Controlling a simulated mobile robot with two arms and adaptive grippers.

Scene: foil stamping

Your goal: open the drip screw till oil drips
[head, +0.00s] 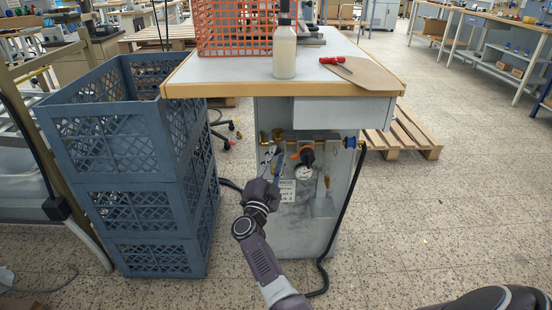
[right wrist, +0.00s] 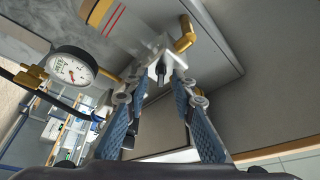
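An air-service unit hangs under the workbench top in the head view, with brass fittings, a black knob (head: 307,157) and a round gauge (head: 303,172). My right gripper (head: 272,170) is at its left side. In the right wrist view, my right gripper (right wrist: 158,95) has its two blue fingers apart, with a gap between them. Beyond the fingertips is a pale block with a small dark pin (right wrist: 161,73), perhaps the drip screw; contact with it cannot be told. A clear cylinder with red lines (right wrist: 112,20) is above. No oil drop shows. My left gripper is not in view.
The gauge (right wrist: 72,70) and a brass elbow (right wrist: 185,34) are close around the fingers. Stacked blue crates (head: 115,150) stand left of the bench. A bottle (head: 285,50) and a red-handled tool (head: 332,60) are on the bench top (head: 225,75). A black hose (head: 344,210) hangs at right.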

